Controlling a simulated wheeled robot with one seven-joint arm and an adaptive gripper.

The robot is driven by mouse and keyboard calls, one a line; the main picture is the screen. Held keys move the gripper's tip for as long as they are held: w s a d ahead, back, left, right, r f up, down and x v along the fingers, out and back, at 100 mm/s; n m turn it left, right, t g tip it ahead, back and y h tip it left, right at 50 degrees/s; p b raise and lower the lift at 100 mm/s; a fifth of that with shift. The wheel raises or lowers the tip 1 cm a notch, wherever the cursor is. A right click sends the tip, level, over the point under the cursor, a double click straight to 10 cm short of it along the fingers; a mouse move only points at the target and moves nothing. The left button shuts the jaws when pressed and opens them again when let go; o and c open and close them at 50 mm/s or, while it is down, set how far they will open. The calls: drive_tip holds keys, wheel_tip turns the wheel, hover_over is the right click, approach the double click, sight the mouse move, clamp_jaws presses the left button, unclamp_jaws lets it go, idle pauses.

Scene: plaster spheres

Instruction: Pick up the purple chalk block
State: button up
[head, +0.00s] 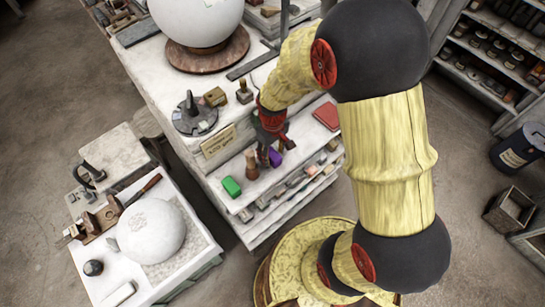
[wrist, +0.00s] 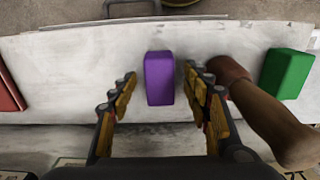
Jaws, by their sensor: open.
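The purple chalk block (wrist: 159,78) lies on a white shelf board (wrist: 60,62) in the wrist view, ahead of and between my open fingers. It also shows in the head view (head: 275,158), partly hidden by my gripper (head: 268,150). In the wrist view my gripper (wrist: 160,95) has one finger on each side of the block's near end, with a gap on both sides. Nothing is held. The right finger is close to a brown wooden handle (wrist: 270,118); I cannot tell whether they touch.
A green block (wrist: 286,73) lies at the right in the wrist view. A red block (wrist: 8,90) is at the left edge. In the head view, a wooden sign (head: 218,141) and the worktop edge stand close beside my gripper. A white sphere (head: 151,231) rests on a lower table.

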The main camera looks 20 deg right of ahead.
drive_tip(key=c, duration=0.3)
drive_tip(key=shift+r, duration=0.1)
clamp_jaws()
idle(0.4)
